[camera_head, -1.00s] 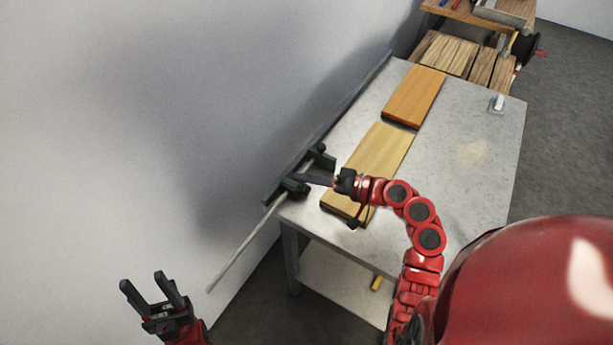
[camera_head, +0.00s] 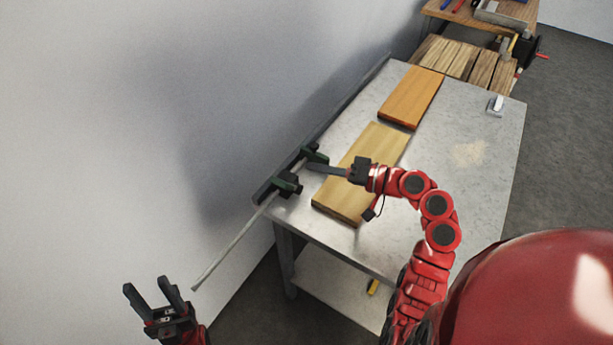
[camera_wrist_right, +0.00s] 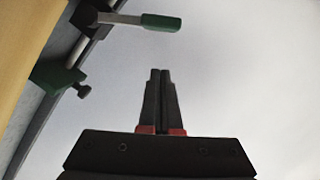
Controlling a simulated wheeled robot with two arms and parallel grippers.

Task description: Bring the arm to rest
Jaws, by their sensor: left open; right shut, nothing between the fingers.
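My right arm reaches in over the metal table (camera_head: 470,185) from the lower right. Its gripper (camera_head: 308,167) is shut and empty, above the left side of the table by the green-and-black clamp (camera_head: 288,184). In the right wrist view the shut fingertips (camera_wrist_right: 160,72) point to the wall, and the clamp (camera_wrist_right: 160,22) shows at the upper left, apart from them. My left gripper (camera_head: 147,285) is open and empty at the lower left, off the table near the wall.
A pale board (camera_head: 350,190) lies under the right forearm, an orange board (camera_head: 411,97) behind it. A long thin rod (camera_head: 232,243) runs from the clamp past the table's edge. A small white-handled tool (camera_head: 496,104) lies at the far right. The table's right side is mostly clear.

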